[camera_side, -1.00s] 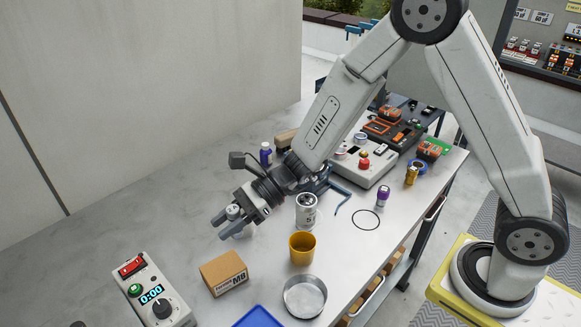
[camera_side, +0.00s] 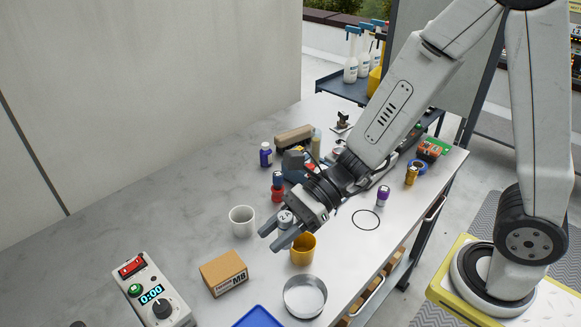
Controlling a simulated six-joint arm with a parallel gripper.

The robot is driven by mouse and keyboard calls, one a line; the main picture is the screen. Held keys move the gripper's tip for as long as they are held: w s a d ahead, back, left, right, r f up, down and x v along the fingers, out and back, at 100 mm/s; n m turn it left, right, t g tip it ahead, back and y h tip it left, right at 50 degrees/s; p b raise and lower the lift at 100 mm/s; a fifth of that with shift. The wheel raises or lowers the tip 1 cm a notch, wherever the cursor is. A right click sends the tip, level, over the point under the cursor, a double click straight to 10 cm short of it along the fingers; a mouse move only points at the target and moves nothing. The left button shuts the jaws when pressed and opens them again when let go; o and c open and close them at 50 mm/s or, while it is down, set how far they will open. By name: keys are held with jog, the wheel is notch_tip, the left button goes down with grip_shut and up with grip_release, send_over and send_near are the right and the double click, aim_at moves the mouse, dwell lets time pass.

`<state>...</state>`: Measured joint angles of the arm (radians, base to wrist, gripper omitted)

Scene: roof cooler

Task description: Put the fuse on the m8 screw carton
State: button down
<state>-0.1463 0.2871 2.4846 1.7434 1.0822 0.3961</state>
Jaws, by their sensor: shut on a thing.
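My gripper (camera_side: 270,240) is in the middle of the side view, its fingers pointing down and left. It is shut on a small silvery cylinder, which looks like the fuse (camera_side: 286,218); the fingers hide part of it. The m8 screw carton (camera_side: 224,274), a brown cardboard box marked M8, lies on the bench below and left of my gripper in the picture. My gripper is apart from the carton, and nothing lies on the carton's top.
A yellow cup (camera_side: 302,250) shows just below my gripper, and a white mug (camera_side: 242,221) left of it. A round metal dish (camera_side: 304,296) and a blue tray (camera_side: 258,318) are near the front. A timer box (camera_side: 153,291) stands left of the carton.

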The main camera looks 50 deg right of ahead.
jog(key=shift+w+a, duration=0.1)
jog(key=shift+w, duration=0.05)
jog(key=w+a+f, duration=0.1)
jog(key=w+f, duration=0.1)
jog(key=w, duration=0.1)
jog(key=w+a+f, duration=0.2)
jog(key=w+f, duration=0.1)
jog(key=w, duration=0.1)
jog(key=w+a+f, duration=0.2)
jog(key=w+f, duration=0.1)
jog(key=w, duration=0.1)
jog(key=shift+a+f, duration=0.1)
jog(key=shift+a, duration=0.1)
jog(key=shift+w+a+f, duration=0.2)
jog(key=shift+w+f, duration=0.25)
jog(key=shift+f, duration=0.1)
jog(key=shift+f, duration=0.1)
jog(key=shift+w+a+f, duration=0.1)
jog(key=shift+w+f, duration=0.05)
jog(key=shift+f, duration=1.6)
jog(key=shift+f, duration=0.15)
